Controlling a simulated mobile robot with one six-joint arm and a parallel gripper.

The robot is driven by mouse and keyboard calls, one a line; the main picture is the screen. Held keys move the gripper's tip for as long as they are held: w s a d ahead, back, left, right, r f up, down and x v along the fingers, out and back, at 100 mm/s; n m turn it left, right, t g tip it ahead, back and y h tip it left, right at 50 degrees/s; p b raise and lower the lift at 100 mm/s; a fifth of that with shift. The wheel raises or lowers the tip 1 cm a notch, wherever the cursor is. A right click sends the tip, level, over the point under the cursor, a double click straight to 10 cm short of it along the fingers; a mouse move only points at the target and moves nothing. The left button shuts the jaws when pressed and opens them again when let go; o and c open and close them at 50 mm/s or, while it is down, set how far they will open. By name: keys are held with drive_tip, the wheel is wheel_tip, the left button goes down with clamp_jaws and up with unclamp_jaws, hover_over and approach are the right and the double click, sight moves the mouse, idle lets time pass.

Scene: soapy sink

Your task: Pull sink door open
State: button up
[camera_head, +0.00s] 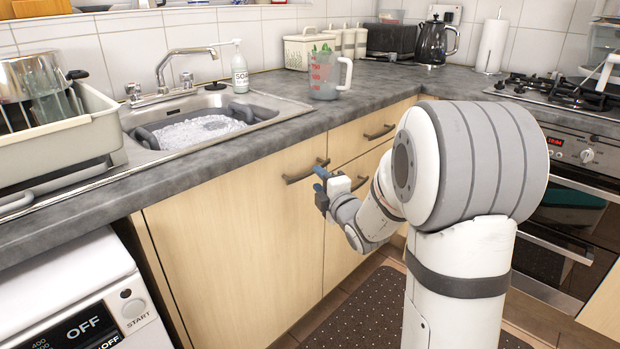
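The sink door (225,245) is a light wood cabinet door below the sink, and it looks closed. Its dark bar handle (305,172) sits near the door's upper right corner. The sink (195,130) above holds foamy water.
A washing machine (70,300) stands at the left. Right of the sink door are another cabinet door and a drawer with a handle (380,132). A measuring jug (328,75) and a soap bottle (240,68) stand on the counter. A dark dotted mat (360,310) covers the floor.

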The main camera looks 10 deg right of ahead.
sight(312, 172)
drive_tip(key=x, duration=0.5)
drive_tip(key=shift+w+b, duration=0.2)
drive_tip(key=shift+b, duration=0.1)
clamp_jaws()
